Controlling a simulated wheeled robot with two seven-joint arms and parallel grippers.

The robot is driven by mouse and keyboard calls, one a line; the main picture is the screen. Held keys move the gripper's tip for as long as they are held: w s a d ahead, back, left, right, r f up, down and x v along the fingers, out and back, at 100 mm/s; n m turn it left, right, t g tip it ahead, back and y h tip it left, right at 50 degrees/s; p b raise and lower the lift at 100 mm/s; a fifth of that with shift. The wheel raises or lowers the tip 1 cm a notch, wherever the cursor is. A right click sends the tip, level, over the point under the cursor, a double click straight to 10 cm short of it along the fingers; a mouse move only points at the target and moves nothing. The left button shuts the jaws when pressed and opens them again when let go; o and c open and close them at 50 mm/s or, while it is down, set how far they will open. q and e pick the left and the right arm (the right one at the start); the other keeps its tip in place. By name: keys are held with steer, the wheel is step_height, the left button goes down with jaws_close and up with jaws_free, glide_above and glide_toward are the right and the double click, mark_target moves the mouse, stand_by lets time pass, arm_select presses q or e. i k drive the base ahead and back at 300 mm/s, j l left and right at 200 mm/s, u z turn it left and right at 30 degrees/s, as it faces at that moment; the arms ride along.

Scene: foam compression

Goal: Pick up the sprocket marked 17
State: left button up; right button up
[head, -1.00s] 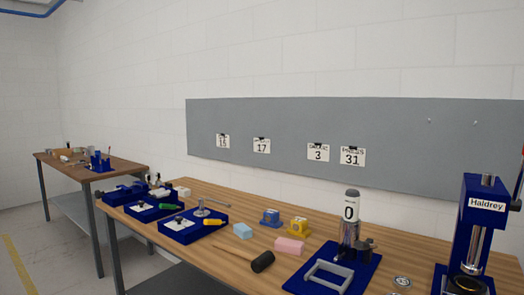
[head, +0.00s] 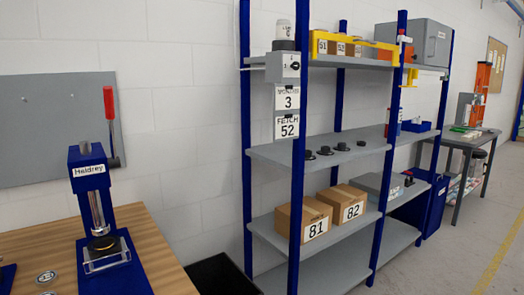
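No sprocket with a readable 17 shows. Several small dark round parts (head: 326,150) sit in a row on the middle shelf of the blue and grey rack (head: 270,152). They could be sprockets, but they are too small to tell and I read no marks on them. A small grey disc (head: 46,276) lies on the wooden bench at the left; its mark is not readable. Neither of my grippers is in view.
A blue press labelled Haldrey (head: 98,215) stands on the wooden bench (head: 160,260). Cardboard boxes marked 81 (head: 303,222) and 82 (head: 345,203) sit on a lower shelf. A black bin (head: 220,276) stands between bench and rack. Open floor (head: 450,255) lies at the right.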

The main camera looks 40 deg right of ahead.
mark_target(325, 150)
steer(key=l, duration=0.5)
steer(key=l+z, duration=0.15)
steer(key=l, duration=0.4)
steer(key=i+l, duration=0.1)
steer(key=l, duration=0.4)
steer(key=l+z, duration=0.1)
steer(key=l, duration=0.45)
steer(key=i+l, duration=0.1)
steer(key=l, duration=0.4)
steer(key=l+z, duration=0.15)
steer(key=l, duration=0.35)
steer(key=i+l, duration=0.15)
steer(key=l, duration=0.35)
steer(key=i+l+z, duration=0.1)
steer(key=l, duration=0.4)
